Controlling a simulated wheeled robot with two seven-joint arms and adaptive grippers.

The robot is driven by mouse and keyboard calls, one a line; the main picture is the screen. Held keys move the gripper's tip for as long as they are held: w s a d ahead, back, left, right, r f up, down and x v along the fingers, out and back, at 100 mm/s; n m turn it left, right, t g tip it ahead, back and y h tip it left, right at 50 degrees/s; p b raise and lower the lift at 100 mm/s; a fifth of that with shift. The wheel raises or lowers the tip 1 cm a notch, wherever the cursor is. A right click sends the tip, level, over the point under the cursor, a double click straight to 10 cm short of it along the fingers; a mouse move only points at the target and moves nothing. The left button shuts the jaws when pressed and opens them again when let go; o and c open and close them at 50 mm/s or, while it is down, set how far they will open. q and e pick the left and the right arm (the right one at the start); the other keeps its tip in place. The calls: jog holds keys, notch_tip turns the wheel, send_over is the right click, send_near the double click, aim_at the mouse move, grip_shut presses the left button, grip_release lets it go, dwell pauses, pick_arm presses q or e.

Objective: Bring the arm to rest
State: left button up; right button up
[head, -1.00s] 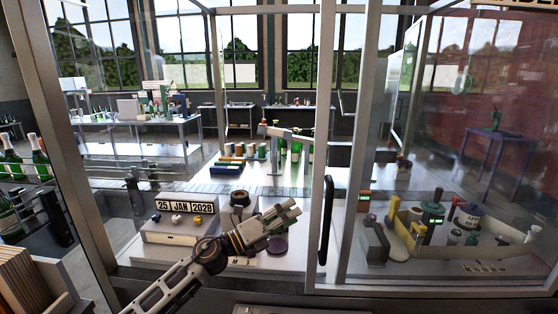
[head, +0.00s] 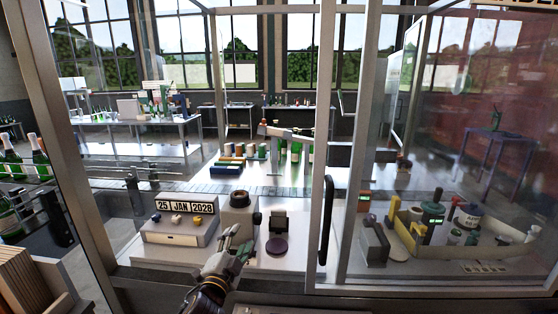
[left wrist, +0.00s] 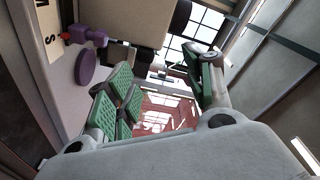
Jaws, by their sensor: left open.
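My left gripper (head: 236,246) is low in the middle of the head view, in front of the capsuling machine's bench. Its green-padded fingers stand apart in the left wrist view (left wrist: 160,90), with nothing between them. A grey device with a dark round head (head: 239,214) stands just behind it in the head view. My right gripper does not show.
A date block reading 25 JAN 2028 (head: 186,208) sits on a box with small coloured knobs. A purple disc (head: 277,246) lies to the right of the gripper. The glass door's frame and dark handle (head: 326,220) stand further right. A tray of tools (head: 450,242) is behind the glass.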

pick_arm(q)
jog(key=s+a+f+n+g+y, duration=0.3)
jog(key=s+a+f+n+g, duration=0.15)
jog(key=f, duration=0.35)
jog(key=s+a+f+n+g, duration=0.3)
jog(key=s+f+g, duration=0.35)
jog(key=s, duration=0.65)
jog(key=s+a+f+n+g, duration=0.35)
jog(key=s+f, duration=0.55)
jog(key=s, duration=0.4)
notch_tip(320, 180, down, 33)
jog(key=s+g, duration=0.2)
jog(key=s+a+f, duration=0.3)
jog(key=s+f, duration=1.6)
jog(key=s, duration=0.3)
jog(key=shift+a+f+g+y, duration=0.2)
jog(key=shift+f+g+y, duration=0.1)
jog(key=shift+g, duration=0.05)
